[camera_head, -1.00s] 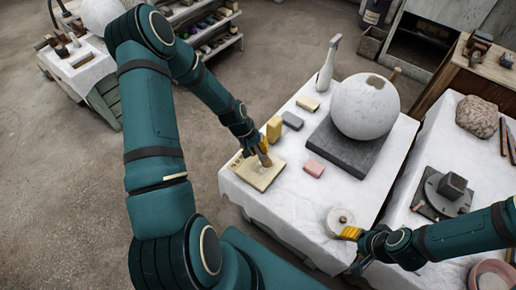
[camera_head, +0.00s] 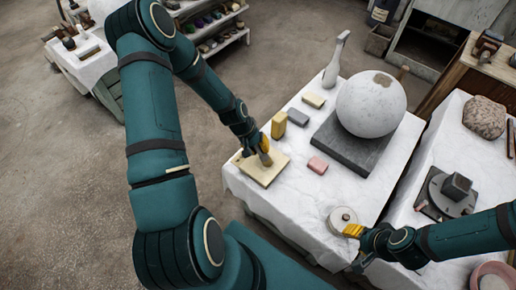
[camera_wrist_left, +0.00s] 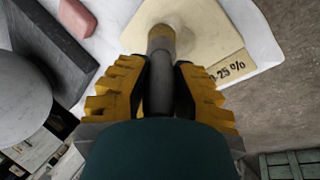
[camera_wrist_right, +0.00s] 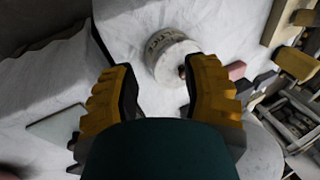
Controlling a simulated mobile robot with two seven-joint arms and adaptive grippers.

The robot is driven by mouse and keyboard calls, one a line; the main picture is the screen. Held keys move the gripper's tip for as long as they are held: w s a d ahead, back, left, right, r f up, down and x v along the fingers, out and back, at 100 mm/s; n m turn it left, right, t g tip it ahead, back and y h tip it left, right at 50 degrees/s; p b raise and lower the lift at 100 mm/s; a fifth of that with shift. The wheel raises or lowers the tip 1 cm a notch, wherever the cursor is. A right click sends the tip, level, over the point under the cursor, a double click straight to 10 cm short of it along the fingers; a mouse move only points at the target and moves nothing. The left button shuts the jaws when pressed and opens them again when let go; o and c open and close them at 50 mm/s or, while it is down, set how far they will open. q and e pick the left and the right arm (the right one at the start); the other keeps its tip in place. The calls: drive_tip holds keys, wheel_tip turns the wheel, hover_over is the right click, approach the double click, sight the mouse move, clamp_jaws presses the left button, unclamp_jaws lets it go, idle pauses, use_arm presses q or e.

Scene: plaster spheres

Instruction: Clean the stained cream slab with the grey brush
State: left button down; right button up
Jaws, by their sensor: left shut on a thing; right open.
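The cream slab (camera_head: 270,174) lies flat at the left corner of the cloth-covered table. In the left wrist view the slab (camera_wrist_left: 205,25) carries a printed strip ending in "25 %". No dark stain shows on its visible face, though the brush and gripper hide part of it. My left gripper (camera_head: 264,149) is shut on the grey brush (camera_wrist_left: 159,90), which has a grey handle and a brown end. The brush's tip is over the slab and appears to touch it. My right gripper (camera_head: 352,233) is open and empty beside a round white lidded pot (camera_head: 341,219).
A white sphere (camera_head: 368,106) rests on a dark grey slab (camera_head: 345,153). Bare cloth lies between the cream slab and the pot.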

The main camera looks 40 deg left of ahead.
use_arm(q)
drive_tip(key=shift+w+d, duration=0.15)
drive_tip(key=shift+w, duration=1.1)
drive_tip(key=shift+s+r+p, duration=0.5)
drive_tip(key=shift+s+r, duration=0.3)
drive_tip(key=shift+f, duration=0.1)
drive_tip(key=shift+w+a+f+b, duration=0.1)
drive_tip(key=shift+a+f+b, duration=0.15)
drive_tip(key=shift+a, duration=0.45)
drive_tip(key=shift+a+f+b, duration=0.2)
drive_tip(key=shift+a+b, duration=0.05)
drive_tip(key=shift+a, duration=0.4)
drive_tip(key=shift+f, duration=0.25)
